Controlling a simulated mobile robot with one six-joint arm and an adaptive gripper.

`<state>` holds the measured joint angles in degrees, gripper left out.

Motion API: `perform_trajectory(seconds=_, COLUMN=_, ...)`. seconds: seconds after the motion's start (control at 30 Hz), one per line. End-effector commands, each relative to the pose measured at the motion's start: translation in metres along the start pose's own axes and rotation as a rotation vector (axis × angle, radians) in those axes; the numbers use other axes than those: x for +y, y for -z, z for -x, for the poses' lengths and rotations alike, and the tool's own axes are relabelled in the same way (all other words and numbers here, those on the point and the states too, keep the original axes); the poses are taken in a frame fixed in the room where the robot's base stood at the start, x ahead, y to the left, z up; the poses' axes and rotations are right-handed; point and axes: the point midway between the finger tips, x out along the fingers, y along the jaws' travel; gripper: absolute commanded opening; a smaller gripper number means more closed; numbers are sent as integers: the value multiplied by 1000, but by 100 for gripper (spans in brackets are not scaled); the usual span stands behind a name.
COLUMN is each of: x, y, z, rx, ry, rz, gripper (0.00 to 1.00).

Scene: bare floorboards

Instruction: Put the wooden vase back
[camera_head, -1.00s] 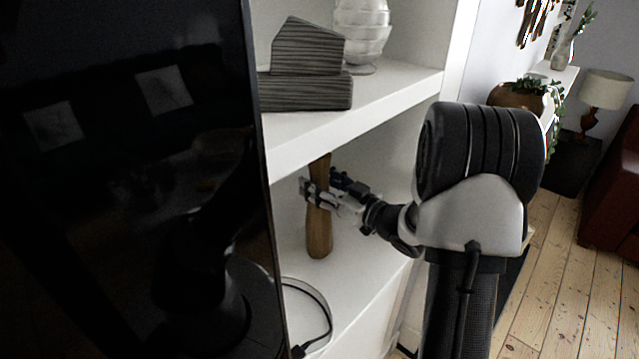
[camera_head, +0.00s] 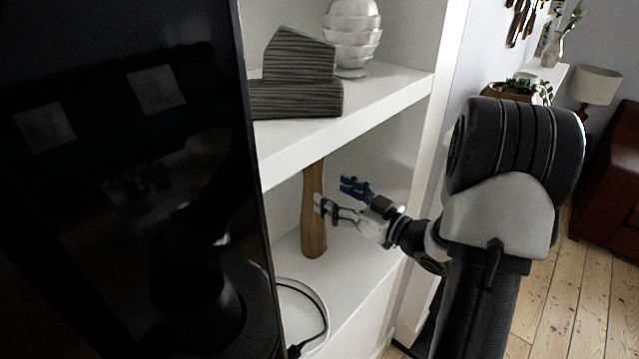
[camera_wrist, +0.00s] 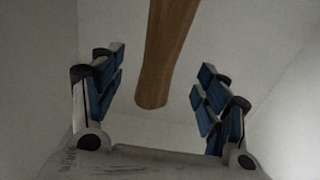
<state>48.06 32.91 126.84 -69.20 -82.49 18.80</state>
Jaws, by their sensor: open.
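The wooden vase (camera_head: 314,222) stands upright on the lower white shelf, under the upper shelf board that hides its top. My gripper (camera_head: 335,196) is open just to the right of the vase, with its fingers pointing at it. In the wrist view the vase (camera_wrist: 163,60) shows between and beyond the two spread fingers of my gripper (camera_wrist: 160,88), and neither finger touches it. The lower end of the vase is in that view; its top is cut off.
A large dark screen (camera_head: 120,180) fills the left side. The upper shelf (camera_head: 370,110) holds a grey block-like object (camera_head: 297,75) and a white ribbed vase (camera_head: 352,35). A cable (camera_head: 318,320) lies at the lower shelf's front left. Open floorboards (camera_head: 565,290) lie at the right.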

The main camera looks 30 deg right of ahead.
Motion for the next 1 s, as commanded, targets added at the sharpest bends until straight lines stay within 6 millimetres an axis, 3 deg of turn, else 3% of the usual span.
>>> perform_trajectory(seconds=0.1, x=1, y=1, z=24, rx=0, ry=-5, rz=-2, gripper=68)
perform_trajectory(seconds=0.3, x=0, y=0, z=45, rx=1, ry=-1, rz=-1, gripper=68)
perform_trajectory(seconds=1.0, x=0, y=0, z=48, rx=1, ry=1, rz=-1, gripper=68)
